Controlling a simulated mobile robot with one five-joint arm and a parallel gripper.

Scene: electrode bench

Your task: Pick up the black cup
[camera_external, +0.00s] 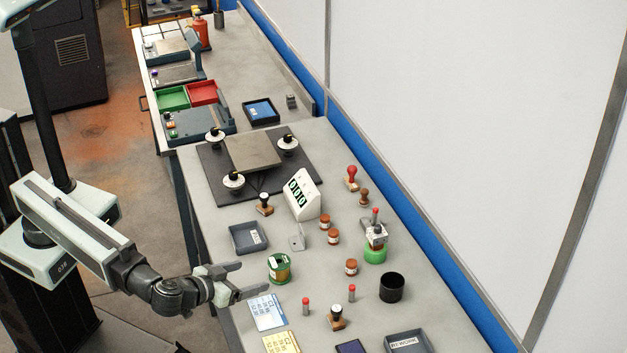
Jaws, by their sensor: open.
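The black cup (392,288) stands upright on the grey bench, toward the right side of the picture, near the wall-side edge. It is a short, dark cylinder with an open top. My gripper (254,278) is open at the bench's left edge, with its fingers pointing right. It is well to the left of the cup and apart from it. A green and gold tin (279,268) is just beyond the fingertips. I cannot tell whether the fingers touch it.
Between gripper and cup are two small red-topped pieces (352,293) and a brown jar (351,267). A green-based device (375,245) stands behind the cup. A stamp (337,317) and a grey tray (408,342) lie nearer. The wall (470,120) bounds the right.

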